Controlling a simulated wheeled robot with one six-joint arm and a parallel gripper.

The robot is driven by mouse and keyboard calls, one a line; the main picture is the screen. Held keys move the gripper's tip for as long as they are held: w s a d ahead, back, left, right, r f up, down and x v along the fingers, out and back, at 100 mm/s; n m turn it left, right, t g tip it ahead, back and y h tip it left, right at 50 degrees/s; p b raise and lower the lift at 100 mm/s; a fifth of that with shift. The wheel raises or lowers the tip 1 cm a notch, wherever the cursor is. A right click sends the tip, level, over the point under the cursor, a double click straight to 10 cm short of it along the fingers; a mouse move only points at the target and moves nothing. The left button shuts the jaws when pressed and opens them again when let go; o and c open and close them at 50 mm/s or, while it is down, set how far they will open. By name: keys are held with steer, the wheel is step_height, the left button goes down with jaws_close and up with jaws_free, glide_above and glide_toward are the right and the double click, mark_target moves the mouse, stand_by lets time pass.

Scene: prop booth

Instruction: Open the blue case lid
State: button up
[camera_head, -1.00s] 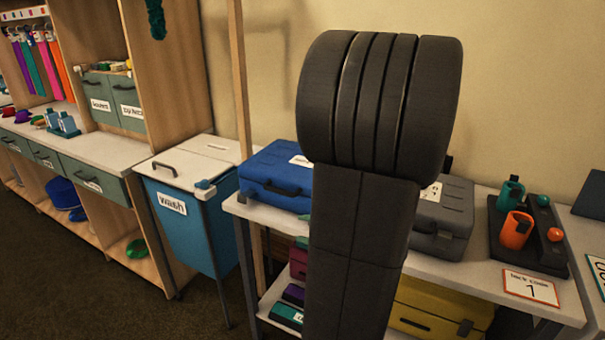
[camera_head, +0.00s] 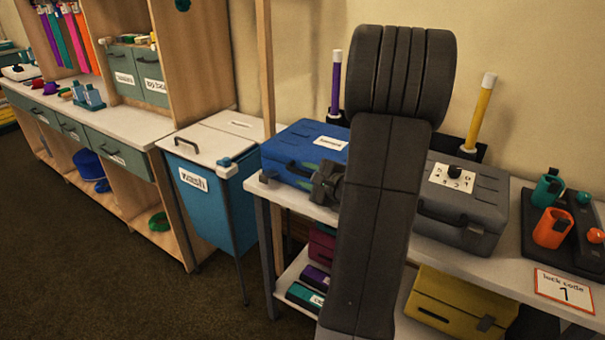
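The blue case (camera_head: 296,148) sits on the left end of the table. Its lid is shut and has a white label on it. A dark handle shows on its front. My arm rises in the middle of the view and hides the case's right side. My gripper (camera_head: 326,184), dark and small, shows beside the arm at the case's front right edge. I cannot tell if it touches the case, nor whether its fingers are open or shut.
A grey case (camera_head: 462,205) with a dial is right of my arm. A tray with orange and teal cups (camera_head: 552,228) and a "luck code 1" card (camera_head: 564,290) are farther right. A blue "wash" bin (camera_head: 207,195) stands left of the table (camera_head: 300,202). Floor is clear at lower left.

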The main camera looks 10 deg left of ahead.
steer(key=shift+x, duration=1.05)
jaws_close()
steer(key=shift+r, duration=0.2)
